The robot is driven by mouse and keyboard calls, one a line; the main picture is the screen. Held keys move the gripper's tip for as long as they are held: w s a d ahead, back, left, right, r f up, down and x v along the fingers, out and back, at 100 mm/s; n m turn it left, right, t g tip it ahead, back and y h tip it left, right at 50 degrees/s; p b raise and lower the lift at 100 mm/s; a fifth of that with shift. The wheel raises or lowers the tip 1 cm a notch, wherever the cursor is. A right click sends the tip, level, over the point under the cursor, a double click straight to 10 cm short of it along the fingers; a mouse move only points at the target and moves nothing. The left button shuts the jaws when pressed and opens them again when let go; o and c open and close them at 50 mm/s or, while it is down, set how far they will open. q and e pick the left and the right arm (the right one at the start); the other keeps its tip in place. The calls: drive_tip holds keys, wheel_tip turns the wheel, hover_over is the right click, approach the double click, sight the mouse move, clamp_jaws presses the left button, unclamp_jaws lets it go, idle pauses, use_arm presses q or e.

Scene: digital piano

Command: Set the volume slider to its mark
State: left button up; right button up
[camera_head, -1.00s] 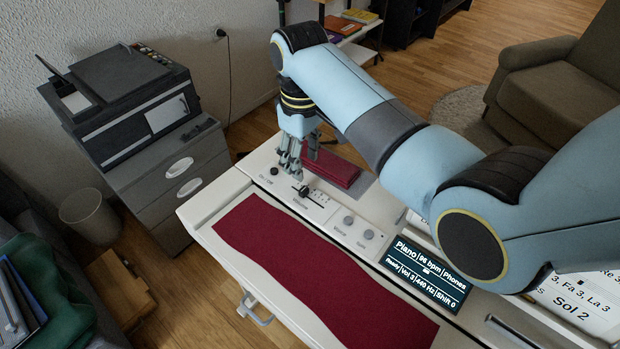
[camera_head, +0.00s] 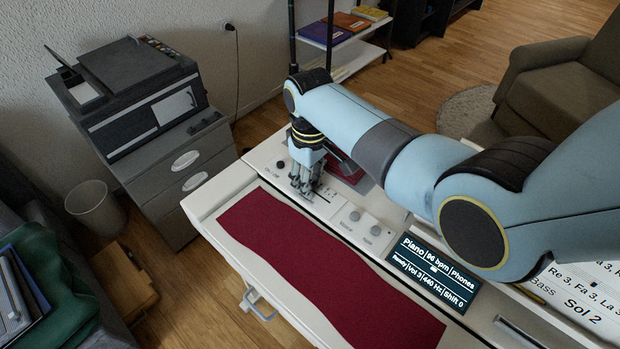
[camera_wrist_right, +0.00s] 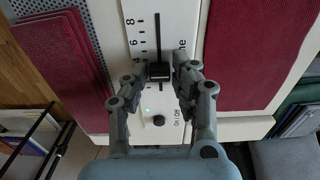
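The volume slider is a black knob (camera_wrist_right: 159,71) on a dark vertical slot in the white panel, below the printed 4 in the right wrist view. The scale beside it reads 4, 6 and 8. No separate target mark can be made out. My right gripper (camera_wrist_right: 160,66) is open, with one finger on each side of the knob and small gaps visible. In the head view my right gripper (camera_head: 305,186) is down at the panel and hides the knob. The piano display (camera_head: 432,270) reads Vol 3. My left gripper is out of view.
The round On/Off button (camera_wrist_right: 159,120) lies near the slider's low end. A red cloth (camera_head: 320,265) covers the keys. Folded red fabric (camera_head: 345,170) lies behind the gripper.

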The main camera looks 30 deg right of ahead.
clamp_jaws()
drive_tip(key=w+b, duration=0.1)
drive_tip(key=w+a, duration=0.1)
drive_tip(key=w, duration=0.1)
drive_tip(key=shift+f+b, duration=0.15)
drive_tip(key=shift+b, duration=0.25)
drive_tip(key=shift+w, duration=0.1)
drive_tip(key=shift+r, duration=0.2)
drive_tip(key=shift+o, duration=2.3)
unclamp_jaws()
drive_tip(key=shift+w+a, duration=0.1)
drive_tip(key=shift+w, duration=0.05)
